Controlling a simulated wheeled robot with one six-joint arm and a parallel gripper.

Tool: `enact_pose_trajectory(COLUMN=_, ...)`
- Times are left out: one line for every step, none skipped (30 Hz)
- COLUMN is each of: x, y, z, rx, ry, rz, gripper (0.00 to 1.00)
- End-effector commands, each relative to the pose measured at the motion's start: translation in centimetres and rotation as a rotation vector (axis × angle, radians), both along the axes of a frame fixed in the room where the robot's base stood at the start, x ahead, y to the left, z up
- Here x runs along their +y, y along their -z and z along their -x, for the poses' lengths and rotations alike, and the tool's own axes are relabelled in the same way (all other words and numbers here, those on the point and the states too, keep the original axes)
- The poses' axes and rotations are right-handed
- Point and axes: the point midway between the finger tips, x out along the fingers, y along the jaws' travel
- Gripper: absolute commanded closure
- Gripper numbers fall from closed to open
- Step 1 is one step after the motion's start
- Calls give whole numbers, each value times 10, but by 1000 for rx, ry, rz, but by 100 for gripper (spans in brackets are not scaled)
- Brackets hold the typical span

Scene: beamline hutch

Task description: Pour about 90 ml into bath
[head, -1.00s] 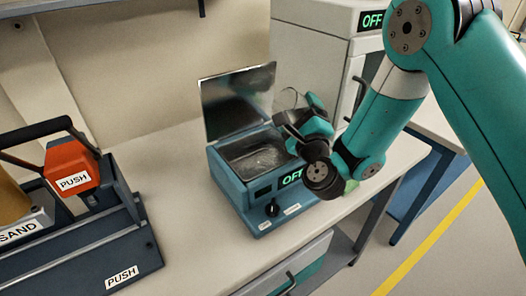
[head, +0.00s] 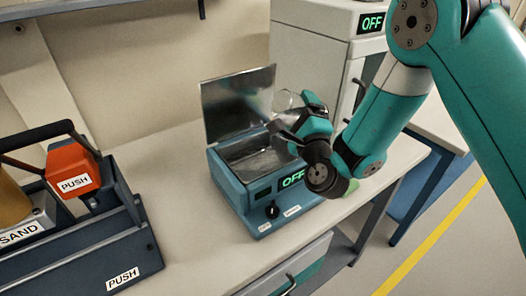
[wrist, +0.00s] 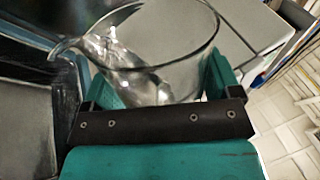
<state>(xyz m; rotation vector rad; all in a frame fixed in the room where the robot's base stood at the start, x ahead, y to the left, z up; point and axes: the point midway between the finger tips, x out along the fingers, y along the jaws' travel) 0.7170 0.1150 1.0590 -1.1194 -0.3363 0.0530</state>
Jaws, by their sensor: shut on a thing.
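The bath (head: 248,183) is a blue box with an open, raised metal lid, a metal basin and an OFF display. It stands on the bench in the head view. My gripper (head: 304,112) is at the right rim of the bath, shut on a clear glass beaker (wrist: 165,60). In the wrist view the beaker is tilted, its spout toward the left, with clear liquid lying along its lower side near the spout. In the head view the beaker (head: 284,101) is partly hidden by the gripper. Whether liquid is leaving the spout I cannot tell.
A white cabinet (head: 309,50) with an OFF display stands behind the bath. A dark blue rig (head: 105,247) with an orange PUSH block (head: 74,174) and a SAND label is at the left. The bench (head: 185,215) between is clear.

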Motion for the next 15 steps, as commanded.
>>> enact_pose_trajectory(x=0, y=0, z=0, rx=-4, ry=0, rz=10, gripper=48)
enact_pose_trajectory(x=0, y=0, z=0, rx=-7, ry=0, rz=15, gripper=48)
enact_pose_trajectory(x=1, y=0, z=0, rx=-9, ry=1, rz=21, gripper=48)
enact_pose_trajectory(x=1, y=0, z=0, rx=-10, ry=0, rz=23, gripper=48)
enact_pose_trajectory(x=1, y=1, z=0, rx=-11, ry=0, rz=27, gripper=48)
enact_pose_trajectory(x=1, y=1, z=0, rx=-12, ry=0, rz=31, gripper=48)
enact_pose_trajectory(x=1, y=1, z=0, rx=-14, ry=0, rz=35, gripper=48)
enact_pose_trajectory(x=1, y=1, z=0, rx=-15, ry=1, rz=39, gripper=48)
enact_pose_trajectory(x=1, y=1, z=0, rx=-16, ry=0, rz=42, gripper=48)
enact_pose_trajectory(x=1, y=1, z=0, rx=-16, ry=1, rz=43, gripper=48)
enact_pose_trajectory(x=1, y=1, z=0, rx=-16, ry=1, rz=43, gripper=48)
enact_pose_trajectory(x=1, y=1, z=0, rx=-17, ry=0, rz=45, gripper=48)
enact_pose_trajectory(x=1, y=1, z=0, rx=-17, ry=0, rz=46, gripper=48)
enact_pose_trajectory(x=1, y=1, z=0, rx=-17, ry=0, rz=46, gripper=48)
enact_pose_trajectory(x=1, y=1, z=0, rx=-18, ry=0, rz=48, gripper=48)
